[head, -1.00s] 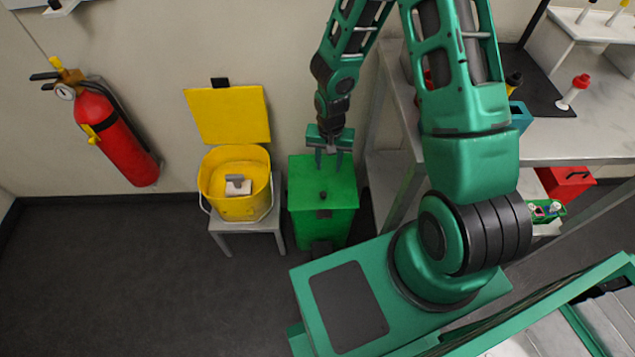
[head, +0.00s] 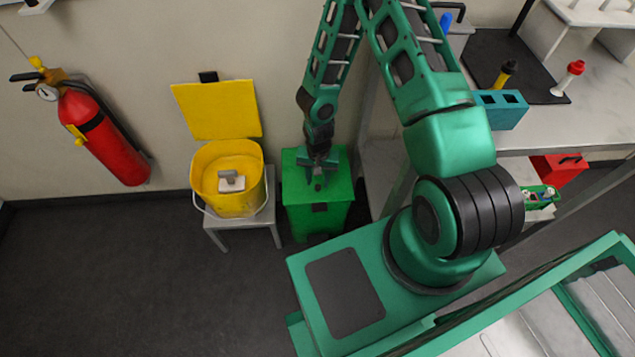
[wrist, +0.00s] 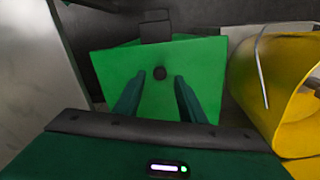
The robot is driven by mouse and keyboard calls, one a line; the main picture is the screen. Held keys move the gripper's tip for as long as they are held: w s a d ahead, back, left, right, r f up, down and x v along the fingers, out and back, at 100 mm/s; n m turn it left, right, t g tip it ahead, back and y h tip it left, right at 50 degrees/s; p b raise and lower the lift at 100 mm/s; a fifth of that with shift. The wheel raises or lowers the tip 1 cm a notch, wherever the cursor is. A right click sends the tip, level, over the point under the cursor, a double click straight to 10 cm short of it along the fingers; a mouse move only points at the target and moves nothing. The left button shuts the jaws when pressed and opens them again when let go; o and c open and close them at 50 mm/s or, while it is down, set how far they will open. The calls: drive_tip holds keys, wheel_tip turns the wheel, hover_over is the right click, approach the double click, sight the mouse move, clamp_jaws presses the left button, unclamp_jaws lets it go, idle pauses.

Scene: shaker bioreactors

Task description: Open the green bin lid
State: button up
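The green bin (head: 318,212) stands on the floor against the wall, its flat green lid (head: 338,163) shut. A small dark knob (head: 319,187) sits on the lid near its front edge. My gripper (head: 318,178) is over the lid, pointing down. In the wrist view my gripper (wrist: 158,95) has its two fingers spread apart, with the knob (wrist: 159,73) just beyond the tips and between their lines. The fingers hold nothing. The exact height of the fingertips above the lid is hard to tell.
A yellow bucket (head: 236,200) with its yellow lid (head: 218,111) raised stands on a small grey stool (head: 238,233), just left of the bin. A grey bench (head: 580,130) is to the right. A red extinguisher (head: 105,140) hangs on the wall. Floor at the left is clear.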

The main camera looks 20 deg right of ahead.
drive_tip(key=shift+f, duration=1.2)
clamp_jaws()
drive_tip(key=shift+r, duration=0.1)
